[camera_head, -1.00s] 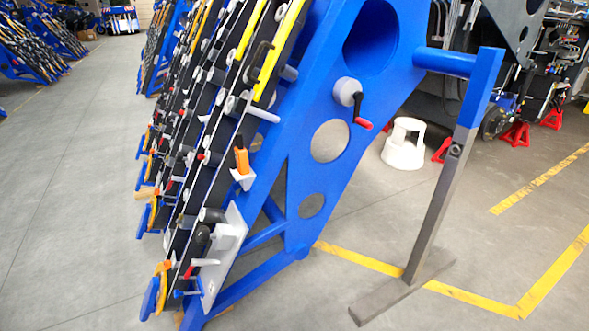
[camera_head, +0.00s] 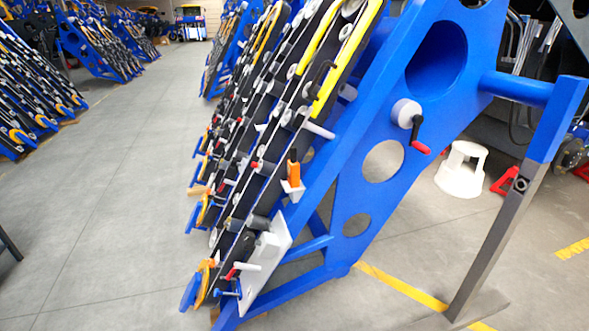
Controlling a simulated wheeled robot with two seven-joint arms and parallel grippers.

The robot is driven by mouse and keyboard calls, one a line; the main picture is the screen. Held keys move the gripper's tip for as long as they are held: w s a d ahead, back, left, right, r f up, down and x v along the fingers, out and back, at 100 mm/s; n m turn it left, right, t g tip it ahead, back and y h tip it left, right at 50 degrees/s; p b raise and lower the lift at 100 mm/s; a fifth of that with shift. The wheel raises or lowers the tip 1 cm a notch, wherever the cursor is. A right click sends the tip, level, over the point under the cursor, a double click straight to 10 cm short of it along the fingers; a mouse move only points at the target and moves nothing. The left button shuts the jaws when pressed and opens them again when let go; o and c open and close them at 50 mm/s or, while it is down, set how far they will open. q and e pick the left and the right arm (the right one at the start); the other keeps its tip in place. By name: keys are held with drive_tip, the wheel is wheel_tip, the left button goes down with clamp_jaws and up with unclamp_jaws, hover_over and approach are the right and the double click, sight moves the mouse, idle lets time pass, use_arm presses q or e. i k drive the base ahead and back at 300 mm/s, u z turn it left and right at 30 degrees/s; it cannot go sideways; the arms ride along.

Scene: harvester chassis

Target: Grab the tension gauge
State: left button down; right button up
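A small orange upright item (camera_head: 293,168) sits in a white holder (camera_head: 293,190) on the side of the blue chassis frame (camera_head: 345,190). It may be the tension gauge, but it is too small to be sure. Black belts and yellow strips (camera_head: 347,55) run along the slanted left side of the frame. A white plate (camera_head: 270,258) is fixed lower down, with a red-tipped lever (camera_head: 231,273) beside it. Neither of my grippers shows in the view.
A grey and blue support post (camera_head: 515,195) stands at the right. A white step stool (camera_head: 462,169) is behind. The grey floor (camera_head: 120,200) at the left is clear.

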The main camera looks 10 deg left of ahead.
sight(293, 164)
drive_tip(key=z, duration=0.5)
drive_tip(key=k, duration=0.6)
drive_tip(key=z, duration=0.95)
drive_tip(key=i, duration=1.85)
drive_tip(key=u, duration=1.15)
drive_tip(key=i, duration=0.55)
drive_tip(key=u, duration=0.6)
